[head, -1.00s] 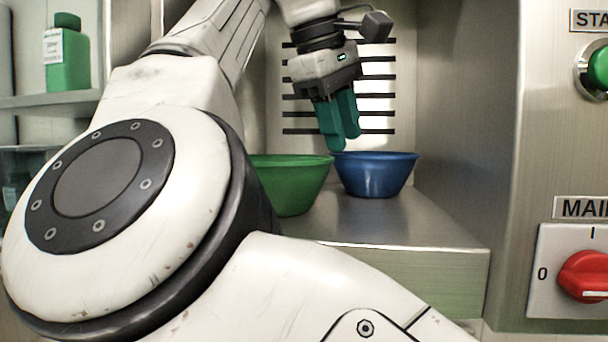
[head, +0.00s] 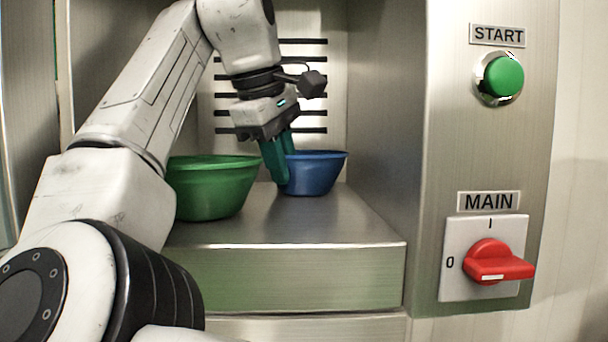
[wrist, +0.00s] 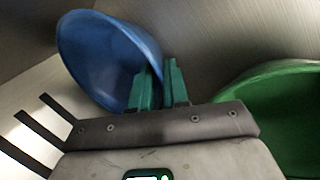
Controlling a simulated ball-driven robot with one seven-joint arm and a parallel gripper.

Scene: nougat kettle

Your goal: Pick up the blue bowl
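The blue bowl (head: 318,175) stands upright on the steel ledge, just right of the green bowl. My gripper (head: 280,180) points down at the blue bowl's left rim. In the wrist view the blue bowl (wrist: 95,60) is at the upper left. There my green fingers (wrist: 160,82) are close together at its rim, one over the inside and the other beside the outside. The gap between them is narrow, and I cannot tell whether they press on the wall. The front finger hides part of the bowl's left side in the head view.
The green bowl (head: 212,190) stands close left of my fingers; it also shows in the wrist view (wrist: 285,115). The steel ledge (head: 330,215) is clear in front. A right panel carries a green START button (head: 503,76) and red MAIN switch (head: 495,262).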

